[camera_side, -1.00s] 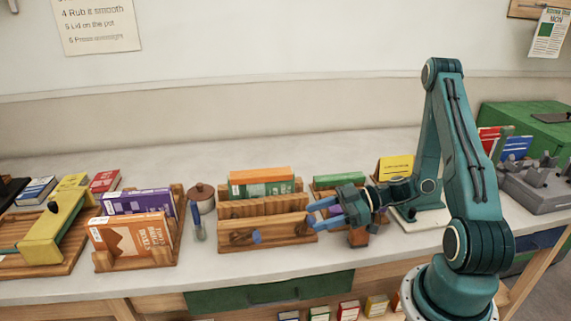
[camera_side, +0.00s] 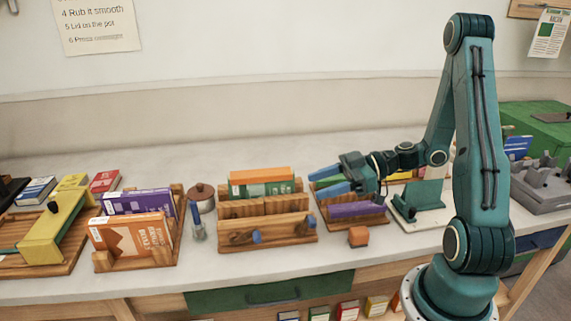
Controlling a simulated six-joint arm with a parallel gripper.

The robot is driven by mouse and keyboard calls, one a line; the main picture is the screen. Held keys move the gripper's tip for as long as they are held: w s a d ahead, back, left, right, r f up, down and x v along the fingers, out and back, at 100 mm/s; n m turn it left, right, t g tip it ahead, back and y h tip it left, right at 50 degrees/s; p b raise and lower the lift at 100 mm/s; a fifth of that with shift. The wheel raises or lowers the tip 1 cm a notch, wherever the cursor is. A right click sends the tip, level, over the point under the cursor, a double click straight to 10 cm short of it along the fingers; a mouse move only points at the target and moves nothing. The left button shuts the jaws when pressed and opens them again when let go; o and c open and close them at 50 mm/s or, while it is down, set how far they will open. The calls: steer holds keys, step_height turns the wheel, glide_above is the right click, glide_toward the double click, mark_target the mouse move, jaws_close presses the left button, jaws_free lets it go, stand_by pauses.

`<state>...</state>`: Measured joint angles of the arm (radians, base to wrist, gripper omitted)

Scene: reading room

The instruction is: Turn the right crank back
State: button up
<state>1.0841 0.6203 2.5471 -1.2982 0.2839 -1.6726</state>
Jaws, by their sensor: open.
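A wooden book press (camera_side: 268,240) stands in the middle of the table, with two cranks on its front board. The left crank (camera_side: 240,238) has a blue knob at its right end. The right crank (camera_side: 289,230) also has a blue knob (camera_side: 309,222) at its right end, near the board's right edge. A green and orange book block (camera_side: 260,183) stands in the press. My gripper (camera_side: 318,181) is open and empty, its blue fingers pointing left. It is up and to the right of the press, apart from both cranks.
A wooden rack with a purple book (camera_side: 356,210) lies below my gripper, with an orange block (camera_side: 358,236) in front. The table front is mostly clear.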

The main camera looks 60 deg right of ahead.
step_height(320, 180, up, 10)
steer(key=shift+f, duration=0.2)
stand_by(0.5)
